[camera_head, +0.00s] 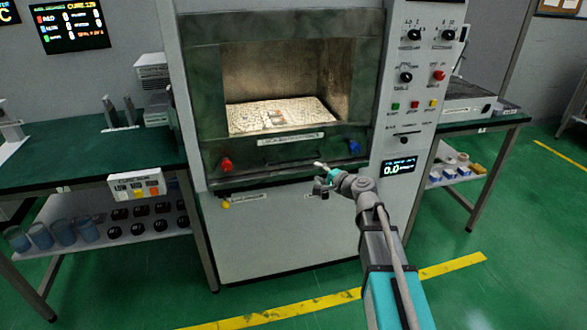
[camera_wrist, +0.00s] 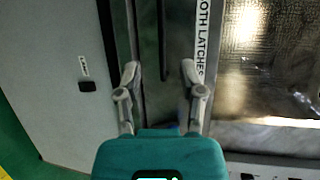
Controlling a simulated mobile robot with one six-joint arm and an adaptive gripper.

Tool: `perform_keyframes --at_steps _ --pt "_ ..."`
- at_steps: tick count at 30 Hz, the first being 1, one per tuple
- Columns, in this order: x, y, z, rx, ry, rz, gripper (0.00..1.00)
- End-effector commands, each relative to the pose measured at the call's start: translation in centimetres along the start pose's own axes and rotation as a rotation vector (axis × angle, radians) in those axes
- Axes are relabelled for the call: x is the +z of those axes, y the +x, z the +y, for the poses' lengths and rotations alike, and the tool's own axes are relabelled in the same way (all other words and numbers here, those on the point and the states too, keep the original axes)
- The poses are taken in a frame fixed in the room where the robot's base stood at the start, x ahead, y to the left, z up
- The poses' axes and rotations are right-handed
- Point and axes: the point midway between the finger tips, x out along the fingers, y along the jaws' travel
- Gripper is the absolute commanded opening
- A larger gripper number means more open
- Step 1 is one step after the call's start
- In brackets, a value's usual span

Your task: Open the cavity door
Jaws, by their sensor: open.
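The cavity door (camera_head: 200,100) is a dark greenish frame around a window on the front of the grey generator cabinet. It looks shut. A red latch (camera_head: 226,165) sits at its lower left and a blue latch (camera_head: 355,147) at its lower right. A white label strip (camera_head: 290,139) lies between them; it also shows in the wrist view (camera_wrist: 202,40). My gripper (camera_head: 321,172) is in front of the door's lower edge, left of and below the blue latch. In the wrist view its fingers (camera_wrist: 159,72) are apart, with a thin dark bar (camera_wrist: 163,40) between their lines; contact cannot be told.
The control panel (camera_head: 412,80) with buttons and a display stands right of the door. Side tables (camera_head: 80,155) flank the cabinet, carrying goods on lower shelves. The green floor in front is clear, with a yellow line (camera_head: 300,310).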

Motion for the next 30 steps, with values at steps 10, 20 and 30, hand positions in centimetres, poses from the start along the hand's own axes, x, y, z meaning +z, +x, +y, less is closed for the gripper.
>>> perform_keyframes --at_steps 10,20,30 --pt "-0.1 0.1 -0.1 -0.007 0.008 0.003 0.51" --pt "-0.1 1.4 0.0 -0.005 0.006 0.001 0.51" --pt "-0.2 5.9 0.0 -0.005 0.006 0.000 0.51"
